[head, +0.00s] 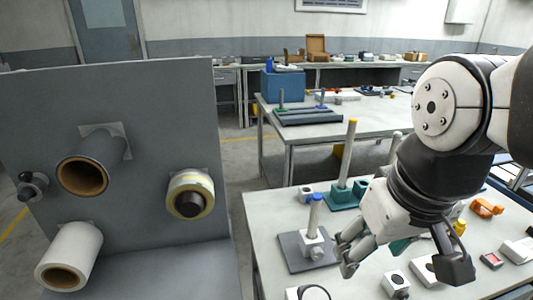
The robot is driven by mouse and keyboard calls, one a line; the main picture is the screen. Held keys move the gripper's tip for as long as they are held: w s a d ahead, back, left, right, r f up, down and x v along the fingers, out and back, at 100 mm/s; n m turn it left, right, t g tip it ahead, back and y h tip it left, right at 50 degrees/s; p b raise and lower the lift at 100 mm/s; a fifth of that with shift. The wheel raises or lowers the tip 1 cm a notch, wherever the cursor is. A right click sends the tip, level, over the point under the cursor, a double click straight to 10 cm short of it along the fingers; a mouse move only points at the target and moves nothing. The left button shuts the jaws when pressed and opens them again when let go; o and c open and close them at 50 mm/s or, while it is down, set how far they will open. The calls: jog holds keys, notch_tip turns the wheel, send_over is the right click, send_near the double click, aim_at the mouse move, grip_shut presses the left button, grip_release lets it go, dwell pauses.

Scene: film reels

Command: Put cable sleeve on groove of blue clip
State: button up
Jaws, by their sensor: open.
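My gripper (346,255) hangs open over the near table, its fingers pointing down and to the left. I see nothing between its fingers. It is just right of a dark square plate that carries an upright grey post with a blue top (315,197). A small blue-and-white block (305,193) lies behind that post. I cannot tell whether either blue part is the blue clip, and no groove can be made out. I cannot pick out the cable sleeve with certainty. My arm hides part of the table's right side.
The near table (265,211) also holds a green base with a yellow-topped post (347,150), an orange clamp (487,208), and several small blocks. A grey panel (140,180) with film reels on pegs stands at left. A second table (270,104) stands behind.

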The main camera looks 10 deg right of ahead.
jog(key=s, duration=0.2)
jog(key=s+a, duration=0.1)
jog(key=s, duration=0.1)
jog(key=shift+r, duration=0.1)
